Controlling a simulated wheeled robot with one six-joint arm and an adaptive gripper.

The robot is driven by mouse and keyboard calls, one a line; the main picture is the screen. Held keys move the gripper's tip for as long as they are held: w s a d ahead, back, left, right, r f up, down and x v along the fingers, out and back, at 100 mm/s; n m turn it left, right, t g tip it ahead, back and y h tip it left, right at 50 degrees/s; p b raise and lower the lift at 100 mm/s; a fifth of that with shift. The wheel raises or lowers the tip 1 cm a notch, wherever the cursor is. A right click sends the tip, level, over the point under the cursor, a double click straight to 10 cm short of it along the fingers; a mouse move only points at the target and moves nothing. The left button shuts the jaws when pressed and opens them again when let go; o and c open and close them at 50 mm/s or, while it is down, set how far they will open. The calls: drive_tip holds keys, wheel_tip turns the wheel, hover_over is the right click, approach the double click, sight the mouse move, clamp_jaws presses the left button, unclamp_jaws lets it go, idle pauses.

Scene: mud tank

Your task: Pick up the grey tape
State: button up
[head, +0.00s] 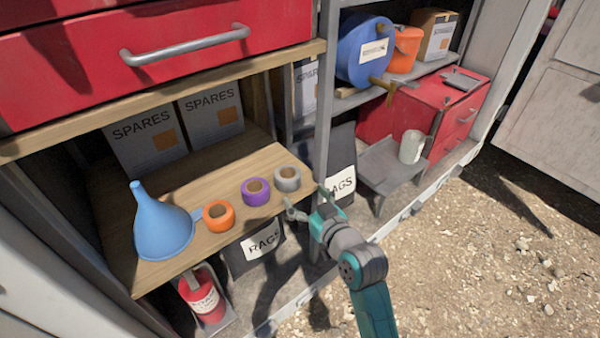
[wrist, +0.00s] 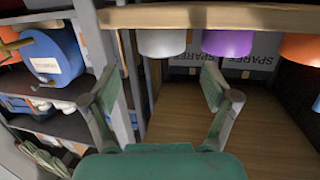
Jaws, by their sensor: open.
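The grey tape (head: 287,178) is a short roll lying flat at the right end of a row on the wooden shelf, near its right front corner. My gripper (head: 305,200) is just in front and to the right of it, open and empty. In the wrist view, which looks upside down, the grey tape (wrist: 162,42) shows beyond the tips of my gripper (wrist: 158,78), roughly in line with the gap between them. No contact shows.
A purple roll (head: 255,191), an orange roll (head: 218,215) and a blue funnel (head: 163,225) stand left of the tape on the wooden shelf (head: 190,180). A grey post (head: 322,100) rises close to the gripper's right. Boxes (head: 145,140) stand behind; a red drawer (head: 150,60) overhangs.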

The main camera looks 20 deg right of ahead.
sight(288, 173)
drive_tip(key=x, duration=0.4)
drive_tip(key=shift+r, duration=0.1)
drive_tip(key=shift+x, duration=2.95)
drive_tip(key=shift+a+r, duration=0.1)
drive_tip(key=shift+r, duration=0.1)
drive_tip(key=c, duration=1)
